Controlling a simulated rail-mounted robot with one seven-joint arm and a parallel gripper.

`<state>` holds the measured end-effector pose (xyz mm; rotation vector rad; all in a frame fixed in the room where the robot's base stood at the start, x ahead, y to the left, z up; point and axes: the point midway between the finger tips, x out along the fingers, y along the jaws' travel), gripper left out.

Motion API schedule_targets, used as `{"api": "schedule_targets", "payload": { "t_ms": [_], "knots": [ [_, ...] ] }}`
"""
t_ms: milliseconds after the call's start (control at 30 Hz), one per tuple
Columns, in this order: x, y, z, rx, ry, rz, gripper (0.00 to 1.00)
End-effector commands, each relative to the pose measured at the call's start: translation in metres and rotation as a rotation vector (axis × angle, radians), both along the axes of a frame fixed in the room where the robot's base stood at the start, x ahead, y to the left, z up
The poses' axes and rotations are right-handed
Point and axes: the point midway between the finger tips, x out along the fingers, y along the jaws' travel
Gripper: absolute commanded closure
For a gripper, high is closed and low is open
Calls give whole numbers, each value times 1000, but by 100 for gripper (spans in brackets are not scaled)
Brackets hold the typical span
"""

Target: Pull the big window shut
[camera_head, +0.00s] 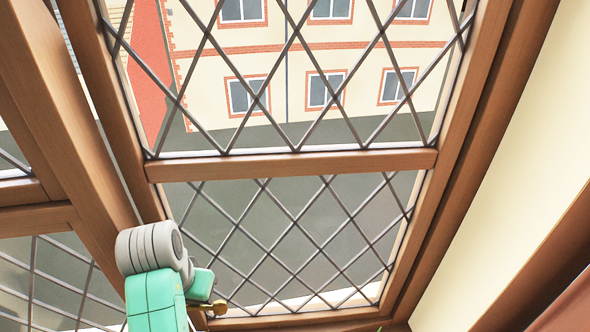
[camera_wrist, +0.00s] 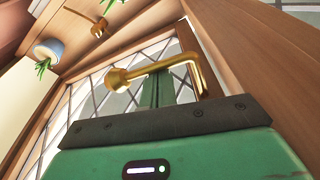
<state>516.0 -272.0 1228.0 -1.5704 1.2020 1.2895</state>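The big window (camera_head: 291,166) has brown wooden framing and diamond lattice panes and fills the middle of the head view. A narrow strip of outdoors shows between its left side and the wooden post at upper left, so it looks ajar. A brass handle (camera_head: 218,308) sits at its lower left; in the wrist view the bent handle (camera_wrist: 150,75) crosses just in front of my fingers. My gripper (camera_wrist: 157,88) has its dark green fingers close together, behind the handle in that view. Their tips are partly hidden, and I cannot tell whether they touch it.
Another lattice window (camera_head: 50,280) is at lower left, past a thick wooden post (camera_head: 70,110). A cream wall (camera_head: 510,190) is at right. In the wrist view, a potted plant (camera_wrist: 48,50) and another brass fitting (camera_wrist: 99,28) show at upper left.

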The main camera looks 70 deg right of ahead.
Motion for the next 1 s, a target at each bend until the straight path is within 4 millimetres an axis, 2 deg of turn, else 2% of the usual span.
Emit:
{"api": "schedule_targets", "payload": {
  "t_ms": [33, 1000],
  "knots": [
    [7, 11, 1, 2, -3, 29, 100],
    [-9, 41, 2, 0, -4, 28, 100]
  ]
}}
